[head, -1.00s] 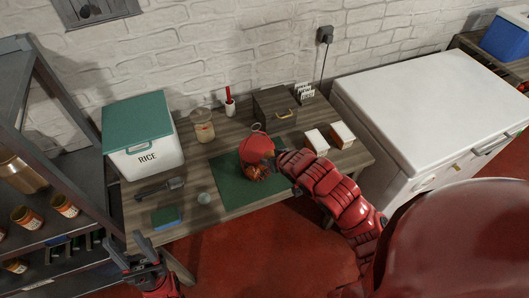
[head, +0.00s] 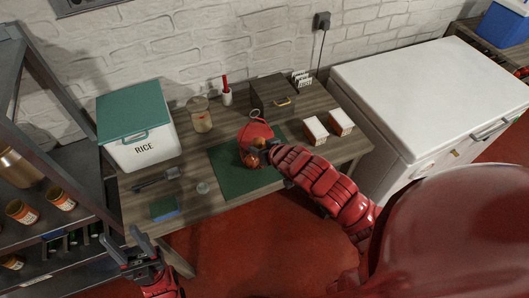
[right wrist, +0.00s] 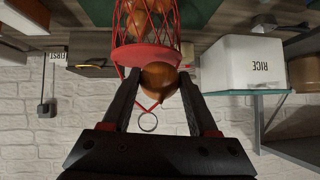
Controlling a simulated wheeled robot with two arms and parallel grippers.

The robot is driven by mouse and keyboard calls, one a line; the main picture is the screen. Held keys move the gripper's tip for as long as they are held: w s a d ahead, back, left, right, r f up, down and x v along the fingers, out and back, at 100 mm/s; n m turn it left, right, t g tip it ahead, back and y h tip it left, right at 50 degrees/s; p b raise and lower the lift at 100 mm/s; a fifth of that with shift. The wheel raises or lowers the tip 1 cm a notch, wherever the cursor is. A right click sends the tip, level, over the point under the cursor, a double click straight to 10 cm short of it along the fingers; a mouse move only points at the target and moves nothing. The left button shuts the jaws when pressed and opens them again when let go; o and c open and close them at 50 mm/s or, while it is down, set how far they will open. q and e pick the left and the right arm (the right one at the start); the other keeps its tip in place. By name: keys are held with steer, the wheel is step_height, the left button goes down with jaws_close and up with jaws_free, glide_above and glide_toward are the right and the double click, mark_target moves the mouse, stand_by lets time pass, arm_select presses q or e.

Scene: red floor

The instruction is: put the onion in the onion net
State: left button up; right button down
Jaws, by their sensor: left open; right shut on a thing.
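A red onion net (head: 259,131) with a ring handle stands over the green mat on the table. In the right wrist view its red mesh (right wrist: 166,18) and red rim (right wrist: 146,55) show, with orange-brown onions inside the mesh. My right gripper (right wrist: 160,80) is shut on a brown onion (right wrist: 160,82) right at the net's rim. I cannot tell how far the onion is inside the opening. In the head view my right gripper (head: 265,147) is partly hidden beside the net. My left gripper (head: 127,248) is open and empty, in front of the table's left end.
The green mat (head: 231,180) lies mid-table. A rice box (head: 140,149), a jar (head: 201,118), a pen cup (head: 227,97), a dark box (head: 268,93) and two small white-topped boxes (head: 315,130) stand around it. A shelf rack is at left.

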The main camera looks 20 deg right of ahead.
steer(key=shift+b+x, duration=0.7)
steer(key=shift+x, duration=0.15)
steer(key=shift+b+x, duration=0.9)
steer(key=shift+x, duration=0.2)
steer(key=shift+w+r, duration=0.15)
steer(key=shift+c, duration=0.4)
jaws_free()
steer(key=shift+r, duration=0.1)
